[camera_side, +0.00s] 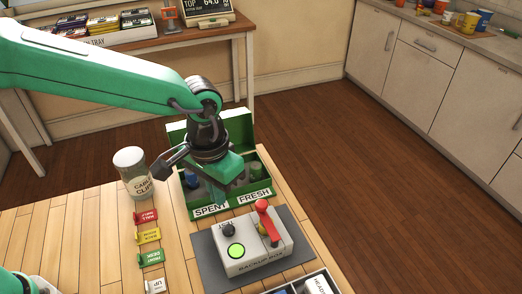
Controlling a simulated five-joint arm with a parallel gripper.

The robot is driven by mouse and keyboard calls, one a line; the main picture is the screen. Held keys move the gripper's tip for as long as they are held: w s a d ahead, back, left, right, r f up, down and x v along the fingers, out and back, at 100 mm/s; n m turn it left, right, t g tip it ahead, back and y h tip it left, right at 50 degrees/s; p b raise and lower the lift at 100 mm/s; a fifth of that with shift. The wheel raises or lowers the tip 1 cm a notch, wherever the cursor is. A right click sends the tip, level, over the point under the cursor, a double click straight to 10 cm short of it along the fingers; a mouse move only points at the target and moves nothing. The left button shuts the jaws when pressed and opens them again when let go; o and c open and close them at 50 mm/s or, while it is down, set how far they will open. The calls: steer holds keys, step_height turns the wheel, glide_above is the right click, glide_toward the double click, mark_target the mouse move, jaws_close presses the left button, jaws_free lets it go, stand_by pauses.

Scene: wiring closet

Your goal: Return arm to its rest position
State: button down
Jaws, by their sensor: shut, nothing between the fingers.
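My arm (100,72) is green and reaches in from the left. My gripper (222,196) points down above the green two-part box (258,160), over its side labelled SPENT. The jaws are shut and empty, and the gripper hides part of the box's inside. Whether the fingertips touch anything in the box is hard to tell.
The grey backup box (250,248) with a red lever (267,222) and lit green button sits on a dark mat in front. Several coloured tags (149,236) lie left. A tray (318,284) stands at the front edge.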

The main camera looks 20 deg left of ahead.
steer(key=s+a+r+n+t, duration=0.1)
steer(key=s+a+r, duration=0.15)
steer(key=a, duration=0.45)
steer(key=s+a+r+t, duration=0.2)
steer(key=a+r, duration=0.2)
steer(key=a, duration=0.4)
steer(key=s+a+r+n+t, duration=0.1)
steer(key=s+a+r, duration=0.1)
steer(key=a+r, duration=0.35)
steer(key=s+a+f+t, duration=0.1)
steer(key=s+a+f, duration=0.1)
steer(key=s+a, duration=0.3)
steer(key=shift+s+a+f+n, duration=0.15)
steer(key=shift+s+a+n, duration=0.25)
steer(key=shift+a, duration=0.55)
